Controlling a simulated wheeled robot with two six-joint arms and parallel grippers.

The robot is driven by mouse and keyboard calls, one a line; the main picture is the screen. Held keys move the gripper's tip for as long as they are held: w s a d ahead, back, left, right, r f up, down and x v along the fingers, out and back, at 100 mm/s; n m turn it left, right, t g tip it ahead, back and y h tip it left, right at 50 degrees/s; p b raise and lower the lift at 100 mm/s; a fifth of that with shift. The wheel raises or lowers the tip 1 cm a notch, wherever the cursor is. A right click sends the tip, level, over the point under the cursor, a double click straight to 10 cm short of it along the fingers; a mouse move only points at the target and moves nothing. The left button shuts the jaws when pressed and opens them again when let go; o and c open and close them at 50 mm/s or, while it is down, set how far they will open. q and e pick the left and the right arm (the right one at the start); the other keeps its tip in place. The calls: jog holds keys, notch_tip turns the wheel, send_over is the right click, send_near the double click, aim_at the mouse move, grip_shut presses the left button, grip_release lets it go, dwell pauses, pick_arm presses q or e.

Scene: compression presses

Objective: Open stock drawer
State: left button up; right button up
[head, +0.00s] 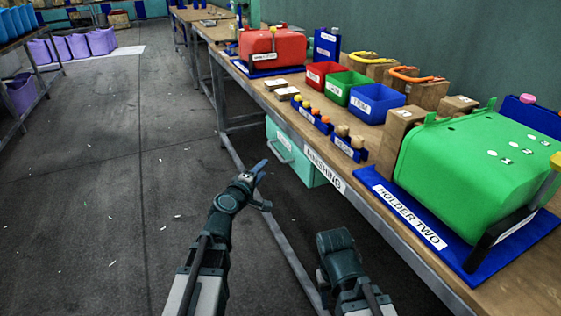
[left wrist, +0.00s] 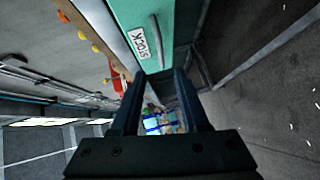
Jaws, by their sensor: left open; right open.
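The stock drawer (head: 296,158) is a mint-green box under the long wooden bench, with a bar handle (head: 283,150) on its front. In the left wrist view the drawer (left wrist: 132,14) shows at the top, with its STOCK label and its grey handle (left wrist: 156,42) just beyond the fingers. My left gripper (head: 262,184) is open and empty, in front of and a little below the drawer, apart from the handle. Its two fingers also show in the left wrist view (left wrist: 160,75). My right arm shows at the bottom of the head view, but its fingers are hidden.
The bench (head: 262,100) runs along the right, its metal legs and a low rail near my arms. On it are a red press (head: 272,48), coloured bins (head: 376,104) and a green press (head: 470,165). The floor (head: 90,180) on the left is mostly clear.

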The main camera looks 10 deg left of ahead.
aim_at(275, 151)
pick_arm(q)
jog(key=shift+w+a+f+n, duration=0.1)
jog(key=shift+w+a+n, duration=0.2)
jog(key=shift+w, duration=0.05)
jog(key=b+x, duration=0.2)
jog(key=x, duration=1.1)
jog(key=shift+w, duration=0.35)
jog(key=shift+a, duration=0.1)
grip_shut()
dwell(0.7)
